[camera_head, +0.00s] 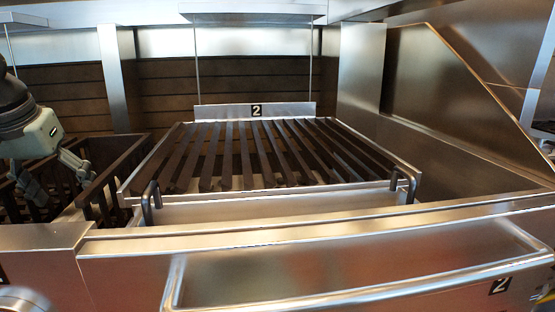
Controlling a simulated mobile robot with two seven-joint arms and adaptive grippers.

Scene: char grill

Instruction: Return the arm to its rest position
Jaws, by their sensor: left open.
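My left gripper (62,178) is at the far left of the head view, with its arm coming in from the left edge. Its fingers are spread apart and point down, with nothing seen between them. It is over or beside the dark slatted grate (105,195) at the left, left of the central grill. I cannot tell whether a finger touches the grate. My right gripper is not in view.
The central grill grate (250,155) has dark bars, a "2" plate (257,111) behind it and a metal handle at each front corner. A long front rail (350,297) runs below. A slanted metal panel (450,100) stands at the right. The grate is empty.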

